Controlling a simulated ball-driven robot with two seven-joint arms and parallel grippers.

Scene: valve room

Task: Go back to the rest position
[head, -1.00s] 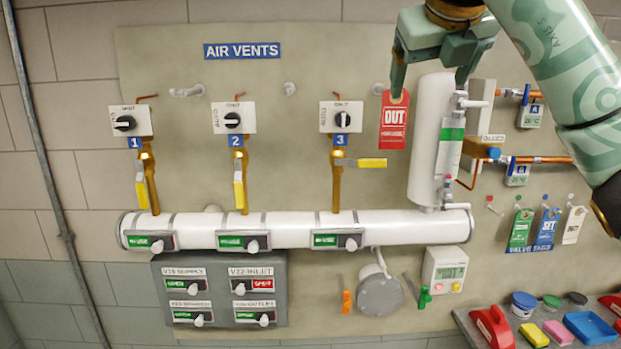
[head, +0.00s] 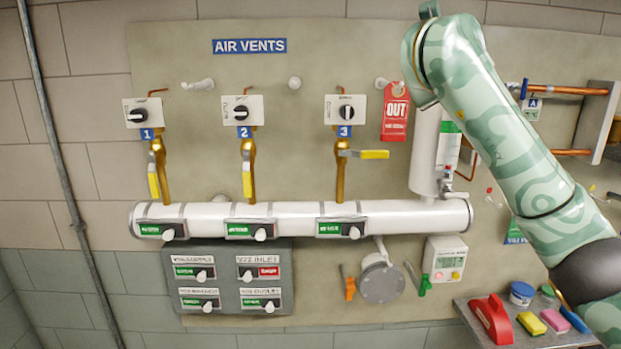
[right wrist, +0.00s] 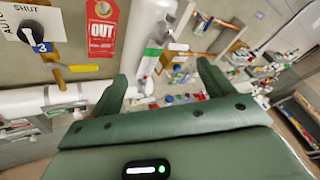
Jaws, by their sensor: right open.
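My right gripper (right wrist: 166,86) is open and empty in the right wrist view, its two green fingers spread wide. In the head view my right arm rises from the lower right to the top of the board, and its gripper is mostly hidden there. The red OUT tag (head: 395,112) hangs on the wall peg just left of my arm; it also shows in the right wrist view (right wrist: 102,27), apart from the fingers. My left gripper is in neither view.
A white horizontal pipe (head: 290,218) runs below three brass vent valves; the yellow handle (head: 374,154) of vent 3 lies level. A white cylinder (head: 425,150) stands partly behind my arm. A grey shelf (head: 545,338) with small items is at the lower right.

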